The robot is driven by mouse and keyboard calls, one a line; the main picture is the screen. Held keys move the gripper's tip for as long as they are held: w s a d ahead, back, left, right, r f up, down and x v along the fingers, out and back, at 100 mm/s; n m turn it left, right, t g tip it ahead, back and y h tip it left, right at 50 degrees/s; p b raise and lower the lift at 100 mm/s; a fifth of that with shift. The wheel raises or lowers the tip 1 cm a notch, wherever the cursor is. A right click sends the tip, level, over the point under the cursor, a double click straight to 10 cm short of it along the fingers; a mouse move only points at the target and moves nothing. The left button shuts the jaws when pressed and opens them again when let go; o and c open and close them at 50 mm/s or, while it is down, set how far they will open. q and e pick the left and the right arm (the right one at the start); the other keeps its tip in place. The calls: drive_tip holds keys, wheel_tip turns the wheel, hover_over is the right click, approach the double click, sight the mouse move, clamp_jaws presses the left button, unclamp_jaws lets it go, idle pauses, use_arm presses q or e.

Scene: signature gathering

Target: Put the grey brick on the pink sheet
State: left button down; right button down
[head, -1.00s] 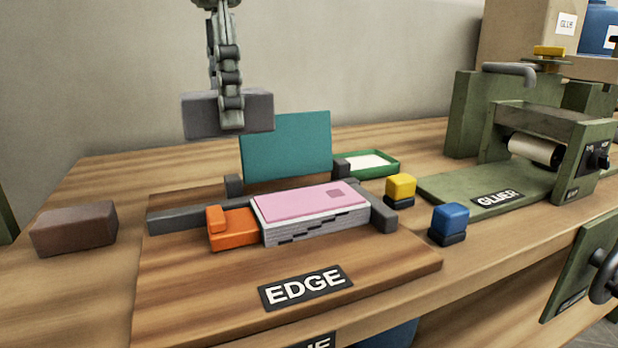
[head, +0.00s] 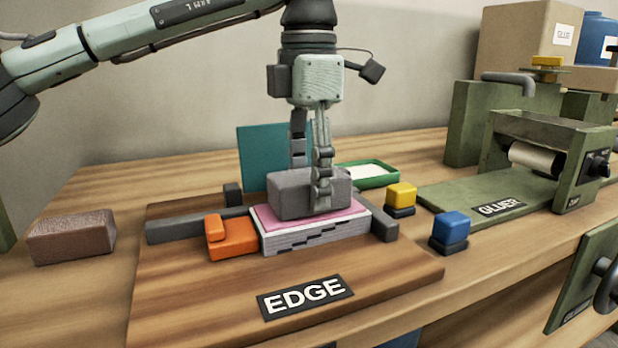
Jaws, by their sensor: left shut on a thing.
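The grey brick (head: 290,197) is over the pink sheet, and its underside seems to touch it or hang just above; I cannot tell which. My left gripper (head: 323,190) comes from above and is shut on the brick. The pink sheet (head: 350,207) tops a stack of white sheets (head: 315,236) on the wooden board marked EDGE (head: 200,290). The brick hides much of the sheet's middle and back. My right gripper is not in view.
An orange block (head: 232,238) touches the stack's left end. Grey bars (head: 185,229) border the stack. A teal panel (head: 262,155) and green tray (head: 370,174) stand behind. Yellow (head: 401,195) and blue (head: 451,227) blocks are right, a brown brick (head: 72,238) left.

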sight(309, 175)
use_arm(q)
drive_tip(key=shift+r, duration=0.15)
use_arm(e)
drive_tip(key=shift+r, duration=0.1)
use_arm(q)
drive_tip(key=shift+f, duration=0.2)
drive_tip(key=c, duration=0.6)
unclamp_jaws()
drive_tip(key=shift+c, duration=0.2)
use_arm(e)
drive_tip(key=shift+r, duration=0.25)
use_arm(q)
drive_tip(key=shift+r, duration=0.1)
wheel_tip(309, 175, up, 7)
drive_tip(key=shift+r+p, duration=0.15)
drive_tip(key=shift+p, duration=0.3)
drive_tip(key=shift+r+p, duration=0.5)
drive_tip(key=shift+r, duration=1.85)
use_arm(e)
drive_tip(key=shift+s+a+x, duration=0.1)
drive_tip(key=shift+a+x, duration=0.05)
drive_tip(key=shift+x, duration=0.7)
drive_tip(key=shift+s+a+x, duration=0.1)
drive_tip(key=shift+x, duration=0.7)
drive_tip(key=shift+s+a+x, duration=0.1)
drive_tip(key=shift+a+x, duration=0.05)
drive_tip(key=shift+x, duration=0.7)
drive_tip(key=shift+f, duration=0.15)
